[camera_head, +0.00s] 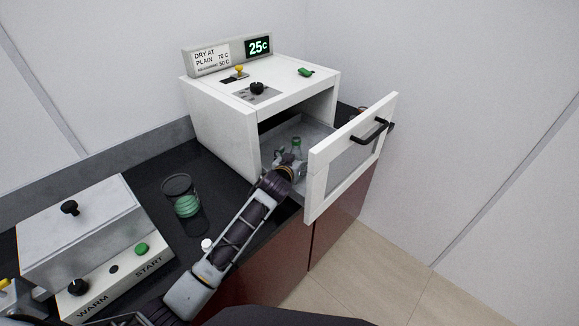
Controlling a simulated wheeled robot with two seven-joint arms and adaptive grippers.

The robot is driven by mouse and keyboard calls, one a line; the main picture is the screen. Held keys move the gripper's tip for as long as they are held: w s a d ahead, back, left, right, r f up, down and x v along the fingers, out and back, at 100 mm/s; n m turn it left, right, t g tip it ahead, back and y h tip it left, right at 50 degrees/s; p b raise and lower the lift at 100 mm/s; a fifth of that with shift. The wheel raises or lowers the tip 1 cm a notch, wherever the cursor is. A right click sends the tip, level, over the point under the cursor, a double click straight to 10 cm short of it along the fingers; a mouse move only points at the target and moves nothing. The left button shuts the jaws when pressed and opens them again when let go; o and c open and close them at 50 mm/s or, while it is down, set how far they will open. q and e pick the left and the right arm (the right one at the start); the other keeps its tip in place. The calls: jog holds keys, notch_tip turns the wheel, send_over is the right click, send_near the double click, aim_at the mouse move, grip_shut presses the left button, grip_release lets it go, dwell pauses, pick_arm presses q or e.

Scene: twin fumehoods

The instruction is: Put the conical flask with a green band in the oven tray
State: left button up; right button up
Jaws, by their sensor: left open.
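The conical flask with a green band (297,144) shows small inside the oven tray (315,131), which is pulled out with the oven's front. It looks upright, and its lower part is hidden by my gripper. My left gripper (287,160) is open over the near side of the tray, just in front of the flask. Its fingers are small and partly hidden, so I cannot tell whether they touch the glass. My right gripper is not in view.
The white oven (262,92) has its windowed front (352,158) with a black handle standing out to the right. A clear glass vessel with green inside (185,203) stands on the black counter. A warming box (80,235) sits at the left.

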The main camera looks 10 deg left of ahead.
pick_arm(q)
jog(key=shift+b+v, duration=0.3)
jog(key=shift+v, duration=5.45)
jog(key=shift+s+r, duration=0.1)
jog(key=shift+s, duration=0.05)
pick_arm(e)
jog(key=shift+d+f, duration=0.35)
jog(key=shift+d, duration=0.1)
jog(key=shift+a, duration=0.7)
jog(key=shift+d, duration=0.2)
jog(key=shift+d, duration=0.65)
